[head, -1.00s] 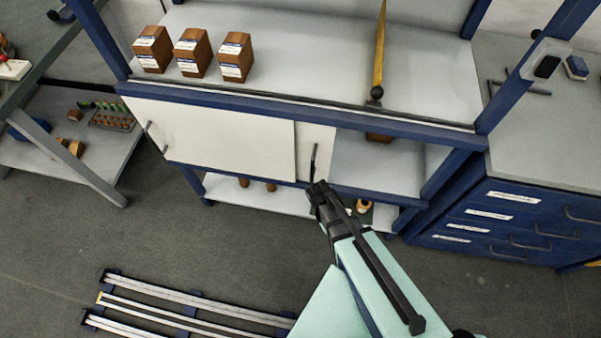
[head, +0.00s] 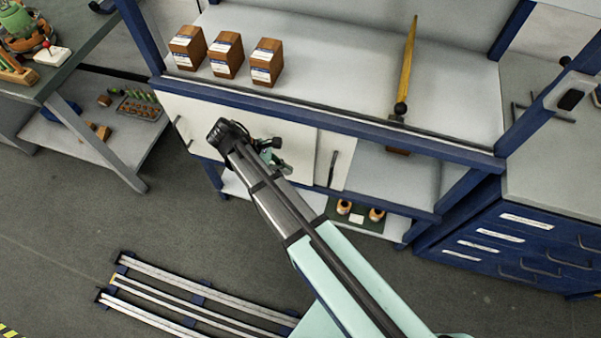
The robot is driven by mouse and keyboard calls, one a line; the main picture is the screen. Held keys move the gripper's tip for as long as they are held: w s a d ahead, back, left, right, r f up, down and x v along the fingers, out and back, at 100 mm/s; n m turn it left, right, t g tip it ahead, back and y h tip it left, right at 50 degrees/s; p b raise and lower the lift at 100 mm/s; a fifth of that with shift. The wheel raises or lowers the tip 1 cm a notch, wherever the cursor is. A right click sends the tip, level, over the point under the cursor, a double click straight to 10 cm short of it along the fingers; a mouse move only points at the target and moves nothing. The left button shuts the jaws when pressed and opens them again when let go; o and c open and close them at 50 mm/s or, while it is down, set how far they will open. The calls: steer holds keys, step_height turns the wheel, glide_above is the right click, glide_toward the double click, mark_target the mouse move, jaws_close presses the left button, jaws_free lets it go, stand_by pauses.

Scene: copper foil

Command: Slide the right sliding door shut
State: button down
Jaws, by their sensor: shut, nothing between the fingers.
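The right sliding door (head: 323,157) is a white panel in the low cabinet under the bench. Only a narrow strip of it shows, with a dark upright handle (head: 333,168). The rest seems hidden behind the left sliding door (head: 300,150). To the right of the strip the cabinet is open (head: 385,180). My gripper (head: 275,143) shows small and dark in front of the left door, left of the right door's handle and apart from it. It is shut and empty. My arm covers part of the left door and the lower shelf.
Several wooden blocks, such as one block (head: 267,62), and a yellow-handled tool (head: 406,70) rest on the bench. A blue drawer cabinet (head: 500,235) stands at the right. Metal rails (head: 190,300) lie on the floor. The left handle (head: 184,134) is clear.

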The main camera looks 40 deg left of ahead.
steer(key=r+p+x, duration=0.1)
steer(key=x, duration=0.5)
steer(key=w+d+r+p+x, duration=0.1)
steer(key=p+x, duration=0.1)
steer(key=x, duration=0.4)
steer(key=shift+d, duration=0.45)
steer(key=shift+f, duration=0.15)
